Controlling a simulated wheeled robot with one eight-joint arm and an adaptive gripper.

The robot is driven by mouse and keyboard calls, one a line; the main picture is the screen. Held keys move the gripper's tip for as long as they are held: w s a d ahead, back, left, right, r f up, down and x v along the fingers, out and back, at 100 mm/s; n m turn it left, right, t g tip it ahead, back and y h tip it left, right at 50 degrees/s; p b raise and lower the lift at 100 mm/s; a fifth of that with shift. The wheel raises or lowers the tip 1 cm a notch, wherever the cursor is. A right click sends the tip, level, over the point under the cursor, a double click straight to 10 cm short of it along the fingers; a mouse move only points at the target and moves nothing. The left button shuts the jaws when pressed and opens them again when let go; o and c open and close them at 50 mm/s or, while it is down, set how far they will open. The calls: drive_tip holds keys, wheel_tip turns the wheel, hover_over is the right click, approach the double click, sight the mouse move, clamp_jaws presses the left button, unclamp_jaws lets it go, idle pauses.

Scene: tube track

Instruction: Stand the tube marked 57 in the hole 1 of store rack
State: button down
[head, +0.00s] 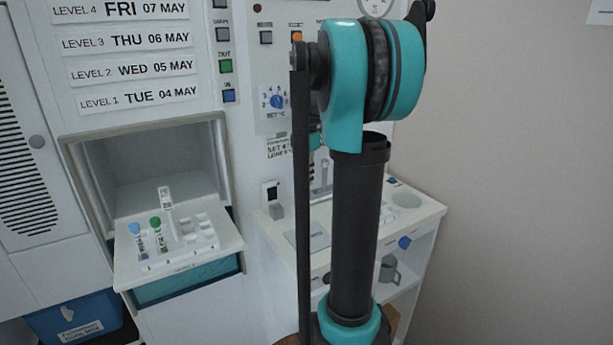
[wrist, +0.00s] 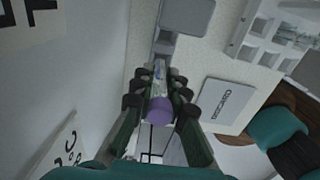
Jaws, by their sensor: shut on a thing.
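In the wrist view my gripper (wrist: 157,82) is shut on a tube with a purple cap (wrist: 159,109). The cap faces the camera, and the tube's number cannot be read. In the head view my arm hides the gripper and this tube. A white rack (head: 205,240) sits on the pulled-out shelf at the left. It holds a blue-capped tube (head: 135,229) and a green-capped tube (head: 155,222) at its left side, with open holes at its right. Hole numbers are too small to read. A white rack with open holes (wrist: 262,35) shows at the upper right of the wrist view.
The shelf (head: 130,276) juts from an open bay in the white cabinet. A flat labelled plate (wrist: 228,105) lies near the gripper. A blue bin (head: 85,318) is at lower left.

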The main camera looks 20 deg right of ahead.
drive_tip(key=shift+f, duration=1.2)
idle(0.6)
drive_tip(key=c, duration=1.4)
unclamp_jaws()
drive_tip(key=shift+c, duration=0.2)
wheel_tip(320, 180, up, 12)
